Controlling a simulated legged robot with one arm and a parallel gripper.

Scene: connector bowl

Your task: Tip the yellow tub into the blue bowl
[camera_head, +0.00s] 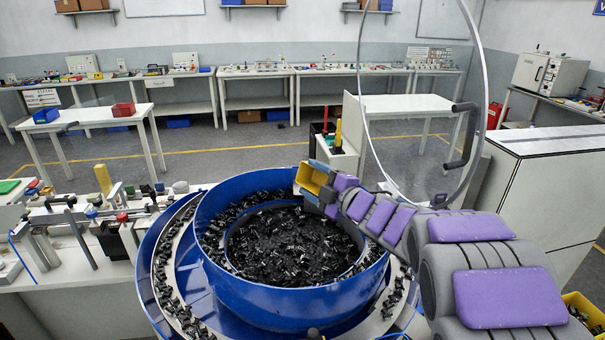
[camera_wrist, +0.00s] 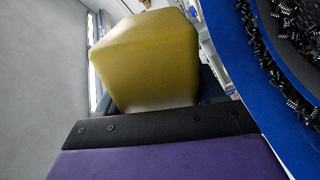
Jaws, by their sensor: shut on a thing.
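The yellow tub (camera_head: 314,178) is held at the end of my purple and grey arm, over the far right rim of the blue bowl. It looks tilted, with its open side partly showing in the head view; what is inside cannot be made out. My gripper (camera_head: 328,194) is shut on the tub. In the wrist view the tub (camera_wrist: 150,62) fills the middle, its outer side towards the camera. The blue bowl (camera_head: 290,312) holds many small black connectors. Its blue wall also shows at the right of the wrist view (camera_wrist: 262,90).
A spiral track (camera_head: 163,262) with black parts runs around the bowl. A workbench with fixtures (camera_head: 100,215) stands at the left. A grey-white cabinet (camera_head: 545,185) stands at the right, and a large thin hoop (camera_head: 362,110) rises behind the arm. Another yellow container (camera_head: 585,308) sits at lower right.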

